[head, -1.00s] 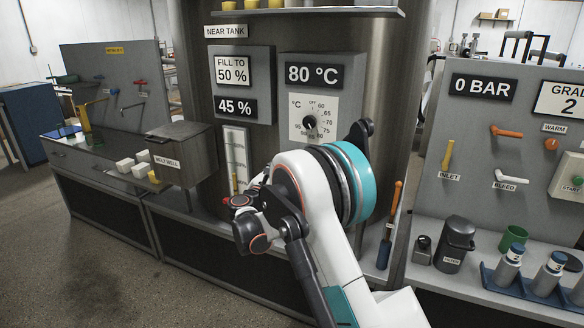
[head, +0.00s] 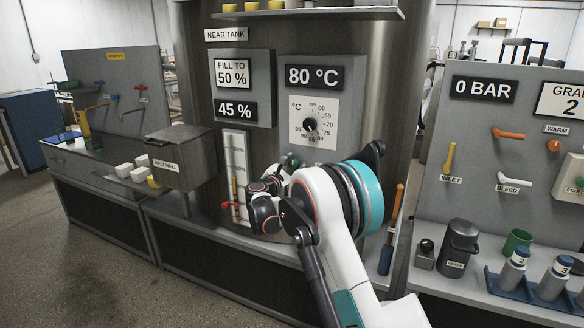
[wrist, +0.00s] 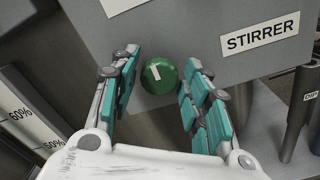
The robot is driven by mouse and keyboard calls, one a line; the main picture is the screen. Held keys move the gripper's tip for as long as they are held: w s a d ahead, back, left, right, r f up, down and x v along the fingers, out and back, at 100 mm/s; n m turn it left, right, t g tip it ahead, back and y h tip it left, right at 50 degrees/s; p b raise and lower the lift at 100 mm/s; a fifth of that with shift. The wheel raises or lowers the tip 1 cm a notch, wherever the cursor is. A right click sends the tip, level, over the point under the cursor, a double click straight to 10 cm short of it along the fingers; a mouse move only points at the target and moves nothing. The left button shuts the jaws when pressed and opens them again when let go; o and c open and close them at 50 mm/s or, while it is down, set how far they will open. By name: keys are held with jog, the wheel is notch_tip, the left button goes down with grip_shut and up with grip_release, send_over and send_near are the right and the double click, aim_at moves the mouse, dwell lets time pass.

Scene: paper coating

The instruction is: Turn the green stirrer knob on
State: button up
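The green stirrer knob (wrist: 159,76) is round with a short white mark and sits on a grey panel in the wrist view. The STIRRER label (wrist: 260,36) is to its right. My gripper (wrist: 161,62) is open, with one teal-padded finger to the left of the knob and one to the right. Gaps show between the fingers and the knob, so neither appears to touch it. In the head view, a bit of green of the knob (head: 294,163) shows behind my gripper (head: 282,177); the rest is hidden by my arm.
The temperature dial (head: 310,124) is above the knob, under the 80 °C display (head: 313,76). The level gauge (head: 235,165) with a red handle stands to the left. The melt well box (head: 180,157) is further left. An orange-handled tool (head: 392,225) stands to the right.

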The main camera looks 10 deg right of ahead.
jog(key=c, duration=0.5)
jog(key=m+p, duration=0.1)
jog(key=m, duration=0.4)
jog(key=shift+m, duration=0.3)
jog(key=m+p, duration=0.1)
jog(key=m, duration=0.5)
jog(key=shift+s+f, duration=0.1)
jog(key=shift+m, duration=0.3)
jog(key=o, duration=1.1)
jog(key=shift+c, duration=0.2)
